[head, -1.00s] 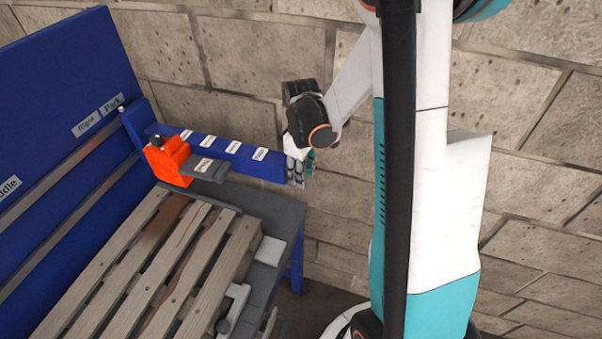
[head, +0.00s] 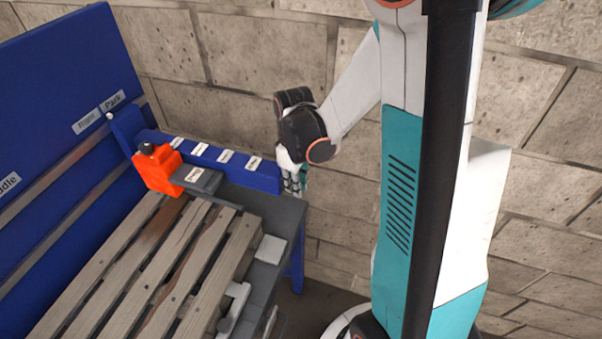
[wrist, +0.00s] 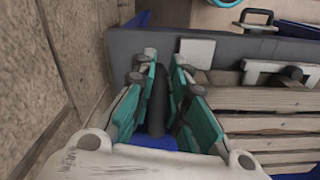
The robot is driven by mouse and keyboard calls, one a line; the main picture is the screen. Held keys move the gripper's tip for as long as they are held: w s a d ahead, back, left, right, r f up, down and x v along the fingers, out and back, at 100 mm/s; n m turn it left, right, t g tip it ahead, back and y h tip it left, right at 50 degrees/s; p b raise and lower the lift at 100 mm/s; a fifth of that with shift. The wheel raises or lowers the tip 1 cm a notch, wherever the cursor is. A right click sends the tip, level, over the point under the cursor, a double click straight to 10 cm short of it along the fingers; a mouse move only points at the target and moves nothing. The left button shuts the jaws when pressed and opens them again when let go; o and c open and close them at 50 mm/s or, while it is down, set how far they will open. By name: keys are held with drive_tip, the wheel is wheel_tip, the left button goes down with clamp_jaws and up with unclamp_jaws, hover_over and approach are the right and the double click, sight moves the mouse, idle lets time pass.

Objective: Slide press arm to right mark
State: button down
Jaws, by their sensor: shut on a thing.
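The press arm (head: 238,172) is a blue beam with white labels, reaching from the blue backboard (head: 60,75) toward the wall side. An orange press head (head: 156,170) with a dark plate sits beside it above the pallet. The backboard carries a "Right" label (head: 87,122) and a "Park" label (head: 112,102). The beam's backboard end is near these two labels; its exact alignment with "Right" is unclear. My gripper (head: 293,180) is at the beam's outer end. In the wrist view it is shut around a dark upright handle (wrist: 159,95), with blue beneath.
A wooden pallet (head: 150,265) lies on the grey table (head: 285,212). A "Middle" label (head: 8,184), partly cut off, is farther left. A stone wall (head: 230,60) runs close behind the press arm. White and grey fittings (head: 235,305) line the table's near edge.

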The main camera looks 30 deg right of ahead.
drive_tip(key=shift+s+a, duration=0.6)
drive_tip(key=shift+a, duration=0.15)
drive_tip(key=c, duration=1.6)
unclamp_jaws()
drive_tip(key=shift+r, duration=0.1)
wheel_tip(320, 180, up, 12)
